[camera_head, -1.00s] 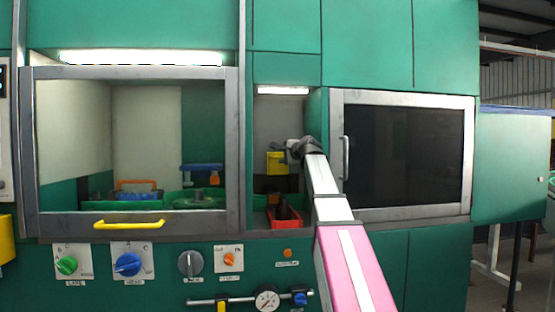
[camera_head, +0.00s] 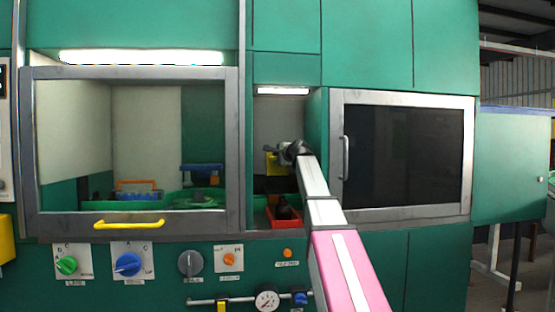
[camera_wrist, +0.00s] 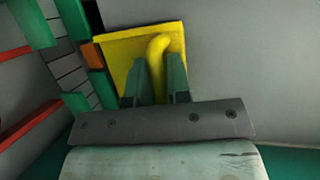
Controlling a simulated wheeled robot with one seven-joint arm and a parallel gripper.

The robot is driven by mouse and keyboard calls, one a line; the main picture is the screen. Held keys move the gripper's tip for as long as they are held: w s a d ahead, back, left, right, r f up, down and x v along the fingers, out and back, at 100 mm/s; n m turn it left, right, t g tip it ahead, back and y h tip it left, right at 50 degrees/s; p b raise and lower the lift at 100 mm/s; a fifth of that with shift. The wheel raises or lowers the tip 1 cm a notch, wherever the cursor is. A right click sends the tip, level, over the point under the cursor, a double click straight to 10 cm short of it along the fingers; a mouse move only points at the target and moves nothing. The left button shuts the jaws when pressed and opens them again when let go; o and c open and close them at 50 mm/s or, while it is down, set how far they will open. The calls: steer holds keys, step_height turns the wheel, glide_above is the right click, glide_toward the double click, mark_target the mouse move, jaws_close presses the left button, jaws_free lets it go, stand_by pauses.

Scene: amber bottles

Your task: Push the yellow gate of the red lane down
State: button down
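The yellow gate (camera_head: 271,166) is a small plate in the narrow lit bay between the two windows. My gripper (camera_head: 274,149) is in front of it and hides part of it. In the wrist view the gate (camera_wrist: 116,55) is a tilted yellow plate with a rounded yellow handle (camera_wrist: 158,46). My gripper's two dark green fingers (camera_wrist: 159,66) stand close together on either side of this handle and seem to touch it. The red lane (camera_head: 270,222) shows as a red tray at the bottom of the bay, with a dark object in it.
A grey-framed window (camera_head: 232,140) with a yellow handle (camera_head: 128,224) is to the left. A dark framed door (camera_head: 405,150) is close to the right of my arm. Knobs, an orange button (camera_head: 287,253) and a gauge (camera_head: 267,299) sit below the bay.

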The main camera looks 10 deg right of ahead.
step_height(320, 180, down, 9)
stand_by(0.4)
steer(key=shift+r, duration=0.1)
steer(key=c, duration=1.1)
jaws_free()
steer(key=shift+c, duration=0.2)
steer(key=shift+s, duration=0.15)
steer(key=v, duration=1)
steer(key=shift+s+d, duration=0.15)
steer(key=shift+s, duration=0.1)
